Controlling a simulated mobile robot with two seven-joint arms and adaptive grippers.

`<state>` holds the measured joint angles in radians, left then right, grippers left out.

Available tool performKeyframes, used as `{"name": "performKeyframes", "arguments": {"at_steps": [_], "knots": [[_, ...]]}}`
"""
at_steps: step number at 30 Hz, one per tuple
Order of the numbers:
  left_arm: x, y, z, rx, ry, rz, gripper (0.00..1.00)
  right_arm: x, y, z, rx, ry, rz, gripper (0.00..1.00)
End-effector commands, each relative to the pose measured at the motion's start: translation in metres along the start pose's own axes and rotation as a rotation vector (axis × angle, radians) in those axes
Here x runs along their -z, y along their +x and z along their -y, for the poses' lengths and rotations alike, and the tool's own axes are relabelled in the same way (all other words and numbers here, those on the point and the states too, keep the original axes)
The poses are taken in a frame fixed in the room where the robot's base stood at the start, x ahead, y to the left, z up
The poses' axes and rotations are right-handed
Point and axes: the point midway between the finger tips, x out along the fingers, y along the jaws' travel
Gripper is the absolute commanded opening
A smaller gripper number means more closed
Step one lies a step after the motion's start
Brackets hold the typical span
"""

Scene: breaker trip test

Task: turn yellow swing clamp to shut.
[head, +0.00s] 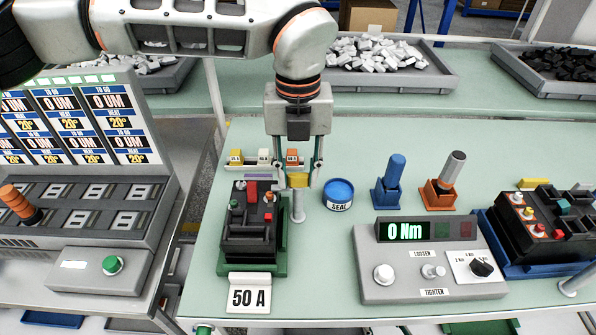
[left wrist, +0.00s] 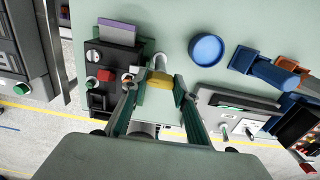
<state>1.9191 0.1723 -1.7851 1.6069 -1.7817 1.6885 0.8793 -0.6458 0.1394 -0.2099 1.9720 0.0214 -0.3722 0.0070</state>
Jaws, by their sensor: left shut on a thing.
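The yellow swing clamp (head: 298,181) sits on top of a grey post (head: 298,209) at the right side of the 50 A breaker's green fixture. My left gripper (head: 299,176) comes down from above, shut with one finger on either side of the clamp. In the left wrist view, the yellow clamp (left wrist: 160,79) lies between the fingertips (left wrist: 156,88). The black breaker (head: 248,222), with red and green terminals, is in the fixture just left of the post. Whether the clamp reaches over the breaker is hard to tell. My right gripper is not in view.
A blue SEAL tin (head: 338,194) stands right of the post. Blue (head: 388,185) and orange (head: 440,190) tool holders stand farther right. A torque box (head: 430,258) reading 0 Nm and a second breaker (head: 540,225) are at right. A 50 A sign (head: 250,295) stands in front.

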Motion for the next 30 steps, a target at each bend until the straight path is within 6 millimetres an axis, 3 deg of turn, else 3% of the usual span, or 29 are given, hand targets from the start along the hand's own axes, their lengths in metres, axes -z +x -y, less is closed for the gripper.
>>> {"name": "performKeyframes", "arguments": {"at_steps": [3, 4, 6, 19, 30], "knots": [[-0.001, -0.002, 0.0, 0.002, -0.003, 0.004, 0.08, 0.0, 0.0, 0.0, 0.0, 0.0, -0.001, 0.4], [-0.001, -0.002, 0.0, 0.002, -0.003, 0.004, 0.34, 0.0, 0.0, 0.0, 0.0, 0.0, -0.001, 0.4], [-0.001, -0.002, 0.0, 0.002, -0.002, 0.003, 0.46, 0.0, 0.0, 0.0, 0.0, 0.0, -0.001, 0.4], [-0.001, -0.008, 0.0, 0.001, 0.0, 0.002, 0.46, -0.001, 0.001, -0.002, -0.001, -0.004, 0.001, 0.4], [-0.001, -0.076, 0.0, 0.002, -0.003, 0.005, 0.46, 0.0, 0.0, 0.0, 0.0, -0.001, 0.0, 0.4]]}}
